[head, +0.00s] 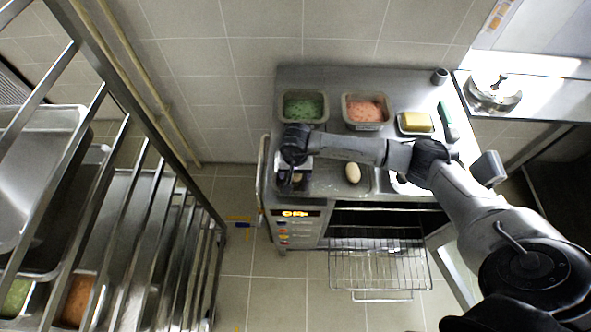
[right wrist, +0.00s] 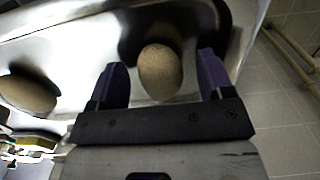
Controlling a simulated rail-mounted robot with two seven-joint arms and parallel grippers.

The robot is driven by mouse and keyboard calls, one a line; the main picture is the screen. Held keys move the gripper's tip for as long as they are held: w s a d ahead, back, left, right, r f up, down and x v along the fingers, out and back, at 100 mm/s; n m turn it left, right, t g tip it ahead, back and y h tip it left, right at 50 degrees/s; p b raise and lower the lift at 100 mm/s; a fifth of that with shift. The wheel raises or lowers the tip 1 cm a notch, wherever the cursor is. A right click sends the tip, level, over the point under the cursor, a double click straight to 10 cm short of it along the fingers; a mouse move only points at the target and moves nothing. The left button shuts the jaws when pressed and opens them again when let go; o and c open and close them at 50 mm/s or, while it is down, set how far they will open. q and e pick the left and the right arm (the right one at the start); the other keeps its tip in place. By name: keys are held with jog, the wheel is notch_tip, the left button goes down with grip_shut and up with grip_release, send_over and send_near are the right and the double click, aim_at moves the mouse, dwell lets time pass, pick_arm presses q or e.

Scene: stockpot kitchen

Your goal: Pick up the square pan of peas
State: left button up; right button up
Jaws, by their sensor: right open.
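The square pan of peas (head: 305,121) stands at the back left of the steel counter, a metal pan with green contents. My right gripper (head: 291,181) is at the counter's front left, in front of the pan and apart from it. In the right wrist view the gripper (right wrist: 162,66) is open, its fingers on either side of a brown oval item (right wrist: 160,75), with gaps visible on both sides. The pan is not seen in the wrist view. My left gripper is not in view.
A similar pan with pink contents (head: 366,126) stands right of the peas. A pale oval item (head: 353,172), a yellow block in a tray (head: 415,122) and a green-ended item (head: 447,118) are on the counter. An oven rack (head: 380,270) sticks out below. A tray shelf (head: 110,190) stands left.

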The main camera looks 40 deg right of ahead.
jog(key=shift+f, duration=0.1)
jog(key=c, duration=1)
